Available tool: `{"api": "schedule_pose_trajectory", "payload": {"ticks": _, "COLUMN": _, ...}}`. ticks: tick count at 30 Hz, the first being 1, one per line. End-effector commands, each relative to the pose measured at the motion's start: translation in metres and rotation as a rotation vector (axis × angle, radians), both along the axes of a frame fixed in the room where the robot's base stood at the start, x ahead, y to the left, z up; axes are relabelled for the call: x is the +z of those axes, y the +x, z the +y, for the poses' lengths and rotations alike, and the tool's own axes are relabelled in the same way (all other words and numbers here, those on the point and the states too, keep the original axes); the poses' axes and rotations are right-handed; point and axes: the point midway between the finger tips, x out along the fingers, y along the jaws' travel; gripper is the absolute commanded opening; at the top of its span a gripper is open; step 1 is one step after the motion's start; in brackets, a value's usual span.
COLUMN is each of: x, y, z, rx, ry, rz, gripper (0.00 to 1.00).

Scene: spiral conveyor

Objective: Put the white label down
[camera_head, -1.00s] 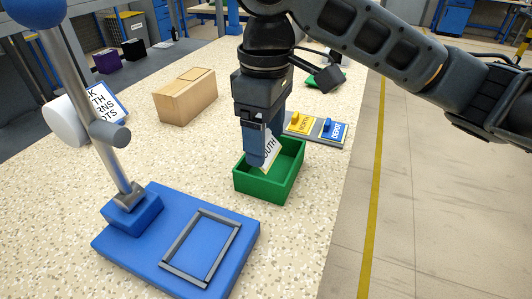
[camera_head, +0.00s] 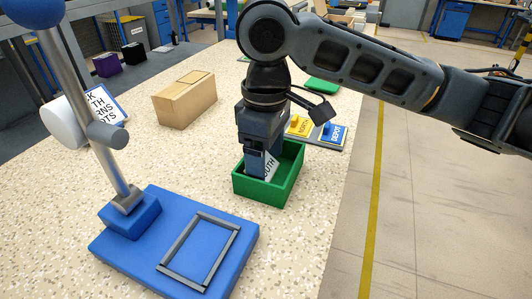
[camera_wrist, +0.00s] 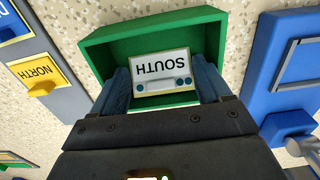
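The white label (camera_wrist: 161,68) reads "SOUTH" and has a thin gold edge. In the wrist view it lies between the two blue fingers of my gripper (camera_wrist: 162,85), which touch or nearly touch its sides. In the head view my gripper (camera_head: 262,168) reaches down into the green box (camera_head: 267,193), with part of the label (camera_head: 269,168) showing beside the fingers, inside the box walls. The box also shows in the wrist view (camera_wrist: 150,33). Whether the label rests on the box floor is hidden.
A blue stamp-like stand (camera_head: 135,255) with a grey frame is in front at left. A cardboard box (camera_head: 186,103) stands behind it. A plate with yellow "NORTH" (camera_head: 300,126) and blue "DEPOT" (camera_head: 332,133) labels lies right behind the green box. Speckled tabletop between them is clear.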

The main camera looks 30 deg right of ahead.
Motion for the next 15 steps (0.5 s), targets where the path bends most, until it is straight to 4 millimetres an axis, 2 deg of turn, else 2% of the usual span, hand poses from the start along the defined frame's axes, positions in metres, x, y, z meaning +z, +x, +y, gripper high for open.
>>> {"api": "schedule_pose_trajectory", "payload": {"ticks": 10, "x": 0.003, "y": 0.0, "z": 0.0, "rx": 0.0, "ry": -0.001, "rz": -0.001, "gripper": 0.83}}
{"api": "schedule_pose_trajectory", "payload": {"ticks": 15, "x": 0.022, "y": 0.001, "z": 0.0, "rx": 0.001, "ry": 0.001, "rz": -0.003, "gripper": 0.83}}
